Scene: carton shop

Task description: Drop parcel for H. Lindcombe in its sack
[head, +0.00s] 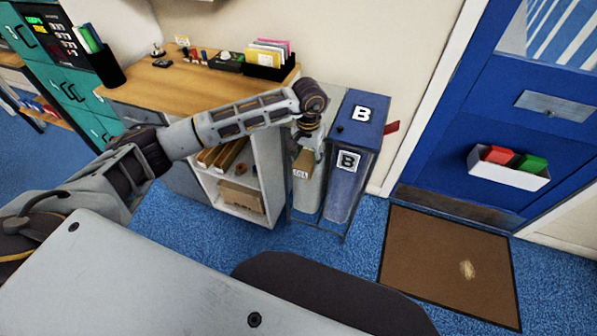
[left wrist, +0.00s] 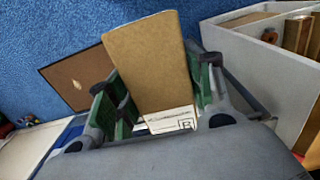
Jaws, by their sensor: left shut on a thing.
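My left gripper (head: 307,137) is shut on a brown parcel (head: 303,160) above the left part of the sack stand. In the left wrist view the parcel (left wrist: 148,60) stands between the green finger pads of the gripper (left wrist: 157,90). A white label with a boxed letter, B or R, shows at its near end; the name is too small to read. Below it hangs a pale sack (head: 308,192), partly hidden by gripper and parcel. Beside it on the right is a sack (head: 345,190) marked B, under a blue lid (head: 362,113) also marked B. My right gripper is not in view.
A white shelf unit (head: 262,172) with boxes stands left of the sacks, under a wooden counter (head: 165,88). A brown doormat (head: 445,255) lies before the blue door (head: 540,75). Blue carpet (head: 200,232) is clear in front.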

